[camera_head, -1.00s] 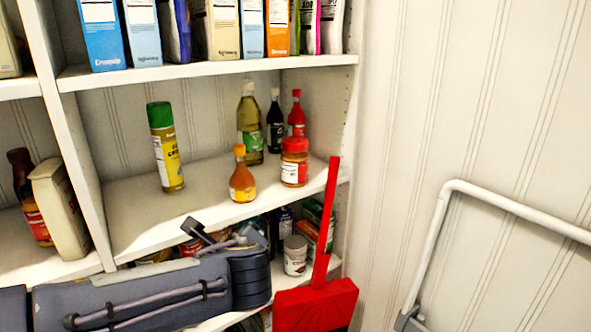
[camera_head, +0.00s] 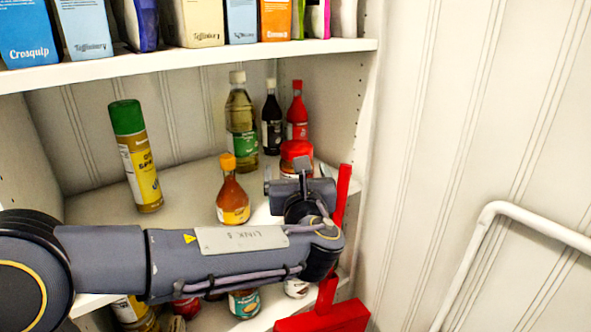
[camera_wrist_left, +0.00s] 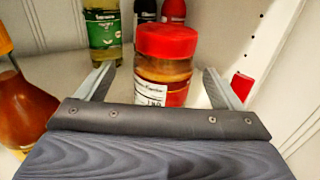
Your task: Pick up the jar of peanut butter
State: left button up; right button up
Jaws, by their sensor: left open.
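The jar of peanut butter (camera_wrist_left: 163,66) has a red lid and a white label. It stands upright on the middle shelf, straight ahead of my left gripper in the left wrist view. In the head view only its upper part (camera_head: 296,154) shows, behind my gripper. My left gripper (camera_wrist_left: 158,82) is open, with one finger to each side of the jar's lower part; I cannot tell whether either touches it. In the head view my left gripper (camera_head: 301,175) is in front of the jar and hides its lower part. My right gripper is not in view.
An orange-capped sauce bottle (camera_head: 232,192) stands close to the left. An oil bottle (camera_head: 241,115), a dark bottle (camera_head: 271,120) and a red bottle (camera_head: 297,112) stand behind. A red dustpan (camera_head: 325,312) with an upright handle is at the shelf's right front edge.

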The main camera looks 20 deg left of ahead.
pick_arm(q)
jog(key=shift+w+a, duration=0.2)
jog(key=shift+w, duration=0.2)
jog(key=x, duration=0.1)
jog(key=p+x, duration=0.1)
jog(key=x, duration=0.2)
jog(key=shift+w+d+p, duration=0.15)
jog(key=shift+w+p, duration=0.25)
jog(key=shift+w, duration=0.05)
jog(key=shift+w+f, duration=0.1)
jog(key=shift+w, duration=0.15)
jog(key=shift+c, duration=0.2)
jog(key=c, duration=1.4)
jog(key=shift+c, duration=1.1)
jog(key=shift+r, duration=0.25)
